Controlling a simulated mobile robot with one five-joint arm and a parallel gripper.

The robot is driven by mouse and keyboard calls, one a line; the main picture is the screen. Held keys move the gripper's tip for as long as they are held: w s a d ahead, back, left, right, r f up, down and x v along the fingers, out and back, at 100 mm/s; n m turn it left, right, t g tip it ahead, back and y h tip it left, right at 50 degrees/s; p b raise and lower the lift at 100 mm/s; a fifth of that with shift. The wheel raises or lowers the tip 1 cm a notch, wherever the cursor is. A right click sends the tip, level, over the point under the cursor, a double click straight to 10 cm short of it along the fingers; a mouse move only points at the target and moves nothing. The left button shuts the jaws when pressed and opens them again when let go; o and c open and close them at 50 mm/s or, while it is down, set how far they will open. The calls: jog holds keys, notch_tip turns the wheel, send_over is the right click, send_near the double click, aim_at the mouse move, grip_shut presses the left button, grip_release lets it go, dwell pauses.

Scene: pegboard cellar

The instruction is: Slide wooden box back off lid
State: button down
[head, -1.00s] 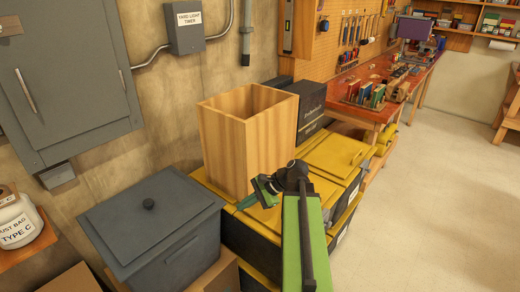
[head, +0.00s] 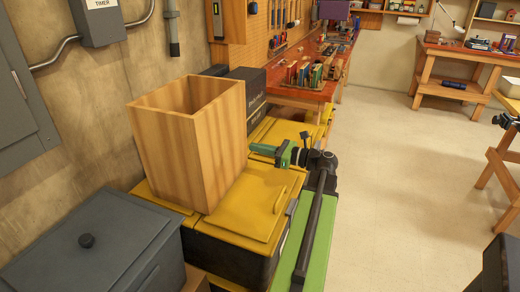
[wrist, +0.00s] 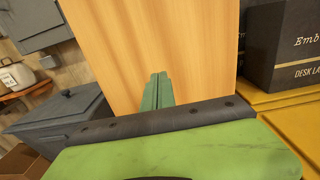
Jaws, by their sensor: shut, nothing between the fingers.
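The tall open-topped wooden box (head: 190,145) stands upright on the yellow lid (head: 250,205) of a black storage bin, toward the lid's wall side. The front part of the lid, with its raised handle, is bare. My gripper (head: 254,148) is shut and empty beside the box's right face, fingertips pointing at it. In the wrist view, my shut green fingers (wrist: 157,92) point at the box's wooden face (wrist: 150,45), which fills the middle of the picture. I cannot tell whether the fingertips touch it.
A grey lidded bin (head: 95,245) stands at the lower left. A black box (head: 250,92) with lettering stands behind the wooden box, by other yellow lids (head: 285,130). The wall is close at left. A red-topped workbench (head: 310,75) stands farther back. Open floor (head: 390,150) lies at right.

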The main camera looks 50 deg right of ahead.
aim_at(226, 141)
jog(key=x, duration=0.9)
jog(key=shift+w+a, duration=0.1)
